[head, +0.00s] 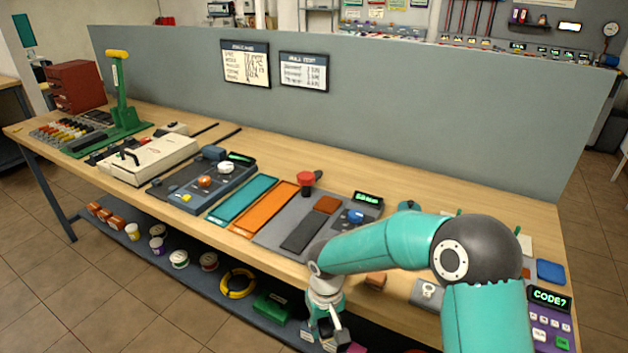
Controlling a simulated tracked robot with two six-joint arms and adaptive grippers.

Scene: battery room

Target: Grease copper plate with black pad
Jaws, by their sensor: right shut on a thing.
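A grey board (270,234) lies on the bench at the middle. On it are a small copper-brown square plate (326,204), a long flat dark strip (303,232) and a blue round part (355,216). A red-topped knob (307,179) stands at its back edge. I cannot tell whether the dark strip is a pad or a marked area. My right gripper (328,329) hangs low in front of the bench's front edge, in front of the lower shelf. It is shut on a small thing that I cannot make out. My left gripper is not in view.
Orange (264,207) and teal (243,199) trays lie left of the board. A blue-grey control panel (204,182) and a cream box (148,160) are further left. A grey partition (400,130) stands behind the bench. A purple keypad (551,325) is at the right.

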